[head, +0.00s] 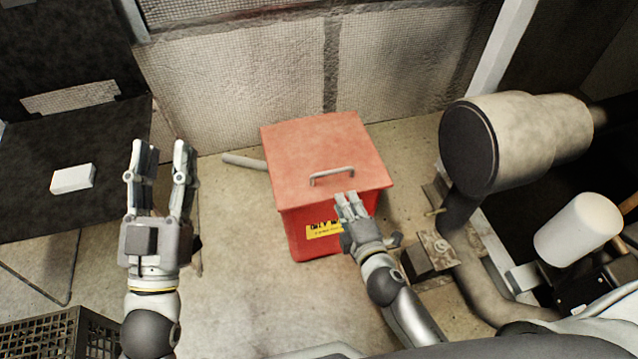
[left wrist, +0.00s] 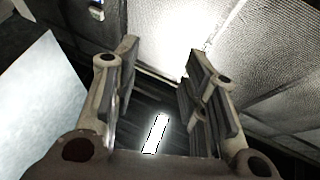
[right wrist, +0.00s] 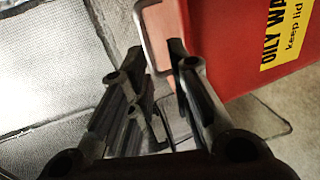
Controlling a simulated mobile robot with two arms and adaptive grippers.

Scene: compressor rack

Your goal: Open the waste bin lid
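The red waste bin (head: 300,230) stands on the floor in the middle of the head view. Its lid (head: 300,155) is shut and carries a grey bar handle (head: 331,175). A yellow label is on the bin's front; it also shows on the bin in the right wrist view (right wrist: 225,50). My right gripper (head: 346,198) is at the bin's front, its fingertips by the lid's front edge, just below the handle. Its fingers are apart, and I see nothing held; contact with the lid cannot be told. My left gripper (head: 162,148) is open and empty, left of the bin.
A black surface (head: 40,210) with a white block (head: 72,177) is at the left. A dark crate (head: 65,335) is at the lower left. Pipework with a large cylinder (head: 530,135) stands right of the bin. A mesh panel (head: 240,75) is behind it.

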